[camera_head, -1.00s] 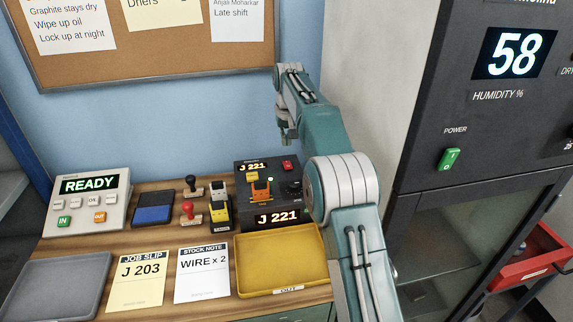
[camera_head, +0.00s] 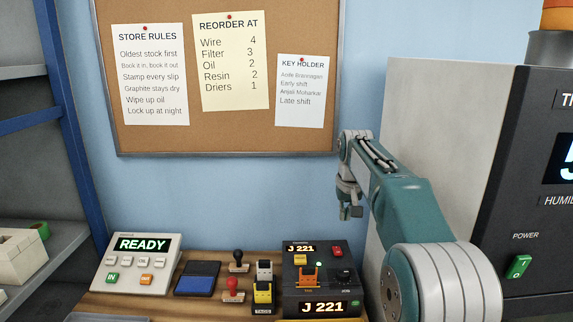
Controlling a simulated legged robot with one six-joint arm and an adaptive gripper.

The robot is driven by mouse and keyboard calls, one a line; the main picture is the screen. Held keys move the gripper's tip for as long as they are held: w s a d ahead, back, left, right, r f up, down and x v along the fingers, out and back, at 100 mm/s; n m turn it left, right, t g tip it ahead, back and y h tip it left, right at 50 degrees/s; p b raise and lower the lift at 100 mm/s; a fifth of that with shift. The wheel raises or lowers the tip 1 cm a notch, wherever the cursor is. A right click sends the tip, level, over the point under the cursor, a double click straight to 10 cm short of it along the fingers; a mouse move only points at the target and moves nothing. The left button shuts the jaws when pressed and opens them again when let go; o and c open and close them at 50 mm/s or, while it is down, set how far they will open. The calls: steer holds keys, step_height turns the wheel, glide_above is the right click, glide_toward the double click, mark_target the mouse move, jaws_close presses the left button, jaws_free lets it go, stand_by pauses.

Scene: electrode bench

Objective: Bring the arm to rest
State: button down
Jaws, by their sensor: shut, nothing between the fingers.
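My arm rises from the lower right of the head view, bent at its thick ribbed joint. My gripper (camera_head: 350,211) hangs at the arm's far end, fingers pointing down, in front of the blue wall. It is shut and empty, and clear of the bench and of everything on it. Below and to the left of it stands the black device (camera_head: 318,283) with two displays reading J 221.
The wooden bench (camera_head: 125,302) bears a READY console (camera_head: 138,264), a blue ink pad (camera_head: 197,279), a black-handled stamp (camera_head: 239,262) and a red-handled stamp (camera_head: 233,290). A corkboard (camera_head: 215,140) hangs behind. A dark cabinet (camera_head: 530,170) with a green power switch stands close right of my arm.

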steer(key=s+r+t, duration=0.1)
steer(key=s+r, duration=0.1)
steer(key=s, duration=0.8)
steer(key=s+r+t, duration=0.1)
steer(key=s+r, duration=0.2)
steer(key=s, duration=0.7)
steer(key=s+f, duration=0.5)
steer(key=s, duration=0.4)
steer(key=s+f+t, duration=0.1)
steer(key=s+f, duration=0.3)
steer(key=s, duration=0.5)
steer(key=shift+s+f, duration=0.35)
steer(key=shift+f, duration=0.05)
steer(key=shift+a, duration=0.1)
